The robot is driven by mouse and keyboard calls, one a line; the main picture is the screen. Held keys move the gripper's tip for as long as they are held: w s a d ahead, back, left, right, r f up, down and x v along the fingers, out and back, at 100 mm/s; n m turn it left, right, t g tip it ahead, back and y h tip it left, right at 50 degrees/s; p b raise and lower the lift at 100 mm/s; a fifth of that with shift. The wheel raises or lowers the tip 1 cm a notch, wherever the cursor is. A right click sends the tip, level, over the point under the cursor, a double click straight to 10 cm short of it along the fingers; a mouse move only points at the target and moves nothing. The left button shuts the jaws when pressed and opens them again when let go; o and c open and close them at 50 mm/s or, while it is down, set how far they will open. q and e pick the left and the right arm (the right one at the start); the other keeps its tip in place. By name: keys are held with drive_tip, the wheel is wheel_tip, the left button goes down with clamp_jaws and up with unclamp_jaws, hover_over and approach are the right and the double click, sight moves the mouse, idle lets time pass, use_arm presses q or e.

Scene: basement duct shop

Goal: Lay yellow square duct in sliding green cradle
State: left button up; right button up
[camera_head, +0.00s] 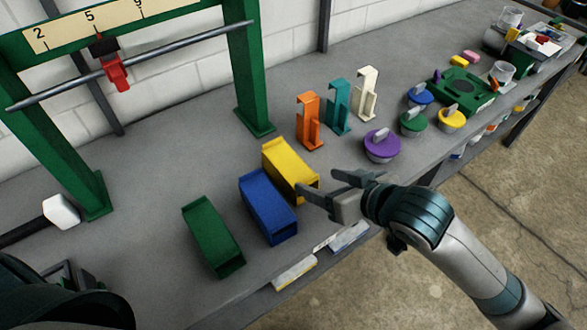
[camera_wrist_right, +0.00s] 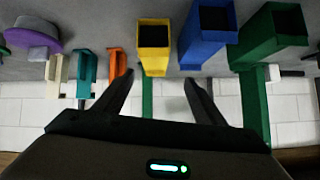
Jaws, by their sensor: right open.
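The yellow square duct (camera_head: 287,166) lies on the grey bench beside the blue duct, with an open end facing the front edge. My right gripper (camera_head: 318,182) is open and empty at the duct's near right end. In the right wrist view the yellow duct (camera_wrist_right: 153,45) is ahead of the gripper (camera_wrist_right: 159,77), roughly between the fingertip lines and nearer the left finger. I see no contact.
A blue duct (camera_head: 268,205) and a green duct (camera_head: 213,237) lie left of the yellow one. Orange (camera_head: 310,120), teal and cream brackets stand behind. A green frame (camera_head: 250,75) carries a rod with a red slider (camera_head: 116,75). A purple lidded piece (camera_head: 382,146) sits right.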

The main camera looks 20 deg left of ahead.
use_arm(q)
drive_tip(key=shift+w+a, duration=0.15)
drive_tip(key=shift+w, duration=0.3)
use_arm(e)
drive_tip(key=shift+w+r+n, duration=0.55)
drive_tip(key=shift+r+n, duration=0.15)
drive_tip(key=shift+n, duration=0.1)
use_arm(q)
drive_tip(key=shift+r, duration=0.1)
use_arm(e)
drive_tip(key=p, duration=0.3)
approach(291, 165)
drive_tip(key=x, duration=0.4)
drive_tip(key=shift+w+a, duration=0.1)
drive_tip(key=shift+a, duration=0.3)
drive_tip(key=shift+w+a+f, duration=0.2)
drive_tip(key=shift+a+f, duration=0.05)
drive_tip(key=shift+f, duration=0.05)
use_arm(q)
wheel_tip(291, 165, up, 3)
drive_tip(key=shift+s+r, duration=0.1)
drive_tip(key=shift+r+p, duration=0.1)
drive_tip(key=shift+p, duration=0.2)
